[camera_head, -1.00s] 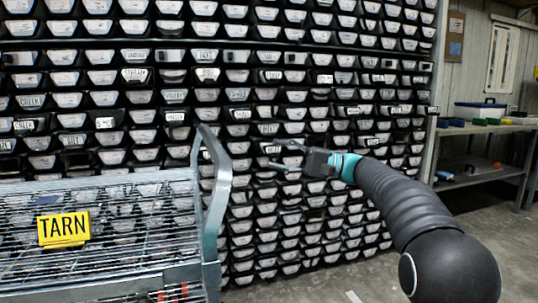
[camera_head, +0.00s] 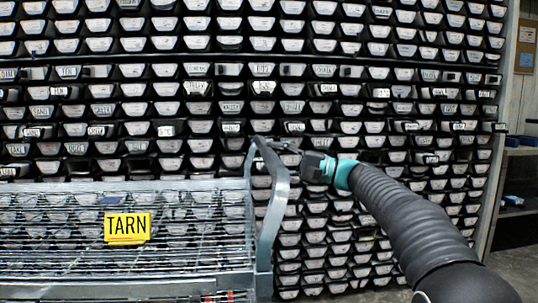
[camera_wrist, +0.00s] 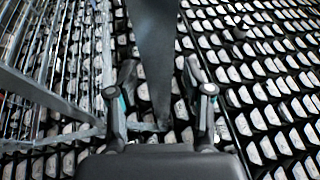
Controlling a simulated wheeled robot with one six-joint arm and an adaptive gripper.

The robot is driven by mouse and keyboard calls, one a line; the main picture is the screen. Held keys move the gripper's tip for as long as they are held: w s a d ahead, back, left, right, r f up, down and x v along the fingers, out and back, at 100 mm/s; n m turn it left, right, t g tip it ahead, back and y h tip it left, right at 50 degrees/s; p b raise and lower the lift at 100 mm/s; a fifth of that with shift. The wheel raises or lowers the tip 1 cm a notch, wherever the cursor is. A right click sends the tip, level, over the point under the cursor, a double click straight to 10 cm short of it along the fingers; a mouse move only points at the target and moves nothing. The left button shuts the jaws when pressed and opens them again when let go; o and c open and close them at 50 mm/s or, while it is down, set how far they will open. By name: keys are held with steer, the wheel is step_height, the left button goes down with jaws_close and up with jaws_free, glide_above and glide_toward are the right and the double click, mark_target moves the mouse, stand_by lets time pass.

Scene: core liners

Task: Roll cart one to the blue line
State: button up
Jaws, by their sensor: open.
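A grey wire-mesh cart (camera_head: 180,270) with a yellow TARN sign (camera_head: 127,228) stands at the left in the head view. No cart number is readable. Its curved grey handle (camera_head: 275,200) rises at its right end. My gripper (camera_head: 272,150) is at the upper part of this handle, coming from the right. In the wrist view my gripper (camera_wrist: 160,88) is open, and a dark grey bar (camera_wrist: 155,50), apparently the handle, runs between its fingers. I cannot tell whether they touch it. The blue line is not in view.
A tall rack (camera_head: 400,60) of black bins with white labels fills the background close behind the cart. A workbench shelf (camera_head: 517,212) shows at the right edge. Some bare concrete floor (camera_head: 515,265) shows at lower right.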

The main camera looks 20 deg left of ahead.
steer(key=shift+x, duration=0.75)
steer(key=shift+c, duration=0.3)
jaws_close()
